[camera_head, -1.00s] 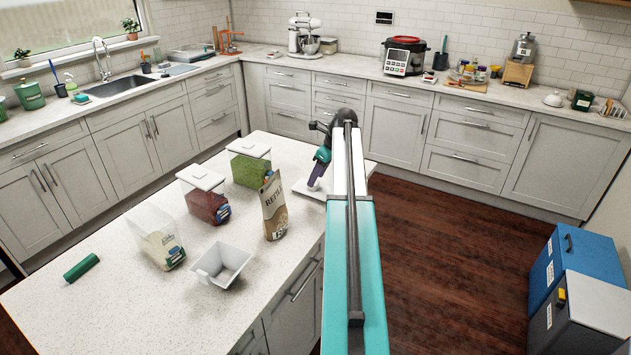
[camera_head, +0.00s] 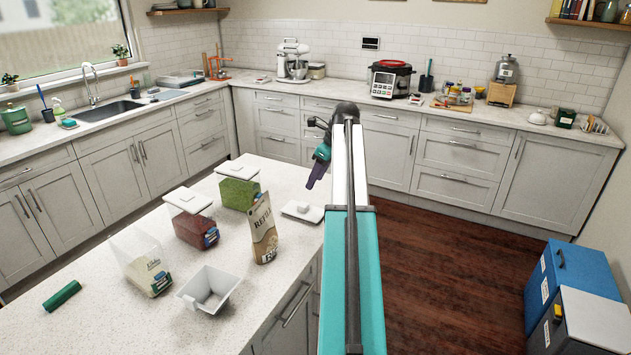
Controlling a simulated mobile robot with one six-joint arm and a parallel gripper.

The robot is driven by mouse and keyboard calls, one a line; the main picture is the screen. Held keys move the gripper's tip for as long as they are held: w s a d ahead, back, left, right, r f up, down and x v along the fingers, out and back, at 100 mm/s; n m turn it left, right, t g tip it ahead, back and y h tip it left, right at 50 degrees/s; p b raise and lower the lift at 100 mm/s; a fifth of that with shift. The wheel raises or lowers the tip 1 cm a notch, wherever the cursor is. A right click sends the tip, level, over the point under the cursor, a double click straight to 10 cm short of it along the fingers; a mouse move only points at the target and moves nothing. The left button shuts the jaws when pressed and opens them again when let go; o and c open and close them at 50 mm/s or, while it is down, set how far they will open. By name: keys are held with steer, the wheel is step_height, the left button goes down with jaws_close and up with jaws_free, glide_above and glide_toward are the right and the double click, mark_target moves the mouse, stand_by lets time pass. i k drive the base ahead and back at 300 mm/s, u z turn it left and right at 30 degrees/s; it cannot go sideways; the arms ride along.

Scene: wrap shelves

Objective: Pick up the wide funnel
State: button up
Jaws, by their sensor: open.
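The wide funnel seems to be the white, square, tapered piece (camera_head: 209,290), lying open side up on the island counter near its front edge.
The lidless clear container (camera_head: 142,262) stands left of the funnel, and the refill bag (camera_head: 263,230) right of it. Lidded red (camera_head: 192,220) and green (camera_head: 240,186) containers stand behind. A green cylinder (camera_head: 62,296) lies at the left.

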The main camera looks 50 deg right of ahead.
mark_target(209, 279)
steer(key=k, duration=1)
